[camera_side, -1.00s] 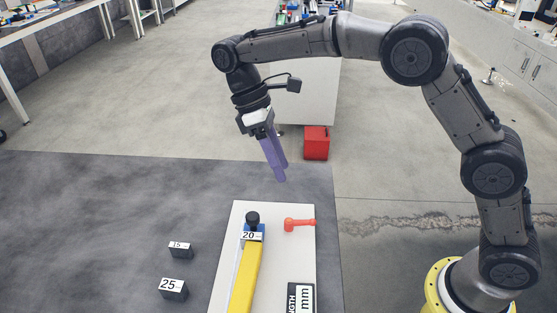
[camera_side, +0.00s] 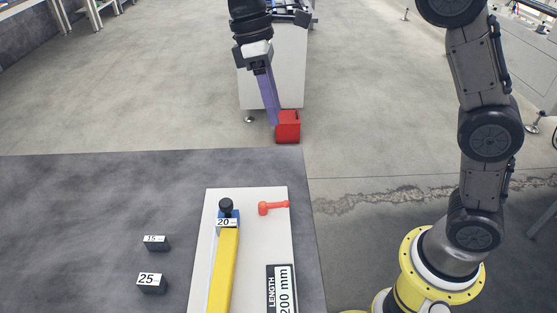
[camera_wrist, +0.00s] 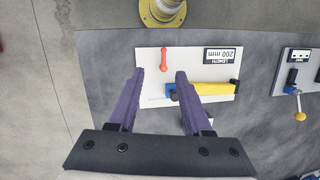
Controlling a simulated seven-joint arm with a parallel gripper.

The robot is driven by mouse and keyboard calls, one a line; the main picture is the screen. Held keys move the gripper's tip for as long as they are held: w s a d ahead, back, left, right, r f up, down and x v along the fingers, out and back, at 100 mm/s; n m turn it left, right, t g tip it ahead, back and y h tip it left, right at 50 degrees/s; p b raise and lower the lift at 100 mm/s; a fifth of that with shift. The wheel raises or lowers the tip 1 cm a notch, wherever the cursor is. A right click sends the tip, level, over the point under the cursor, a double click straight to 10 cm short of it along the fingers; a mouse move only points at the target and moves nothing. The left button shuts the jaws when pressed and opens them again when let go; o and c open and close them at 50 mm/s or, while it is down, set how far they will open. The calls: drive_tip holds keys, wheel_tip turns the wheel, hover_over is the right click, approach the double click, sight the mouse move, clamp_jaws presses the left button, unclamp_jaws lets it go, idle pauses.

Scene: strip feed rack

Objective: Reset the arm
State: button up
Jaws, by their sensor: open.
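My gripper (camera_side: 270,122) hangs in the air above and behind the far edge of the dark table in the side view, with purple fingers pointing down. In the wrist view my gripper (camera_wrist: 158,75) has its two fingers spread with nothing between them. Below is a white board (camera_side: 256,235) carrying a yellow bar (camera_side: 223,270) with a block marked 20 and a black knob (camera_side: 226,206) at its far end. A red handle (camera_side: 272,208) lies on the board's right side. A label (camera_side: 287,290) reads LENGTH 200 mm.
Two dark blocks, marked 15 (camera_side: 155,243) and 25 (camera_side: 151,283), stand on the table (camera_side: 80,220) left of the board. A red box (camera_side: 288,128) is on the floor beyond. A second board (camera_wrist: 297,68) with a yellow-knobbed lever (camera_wrist: 299,115) shows in the wrist view.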

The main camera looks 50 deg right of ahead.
drive_tip(key=s+d+r+m+t, duration=0.2)
drive_tip(key=s+d+r, duration=0.15)
drive_tip(key=s, duration=0.35)
drive_tip(key=s+d+r+m+t, duration=0.25)
drive_tip(key=s+d, duration=0.25)
drive_tip(key=s, duration=0.3)
drive_tip(key=s+d+f+m+t, duration=0.1)
drive_tip(key=s+f+m+t, duration=0.2)
drive_tip(key=s+f, duration=0.3)
wheel_tip(320, 180, down, 4)
drive_tip(key=shift+s+d+r+t+y, duration=0.15)
drive_tip(key=shift+d+t+y, duration=0.2)
drive_tip(key=shift+t, duration=0.2)
drive_tip(key=shift+m, duration=0.25)
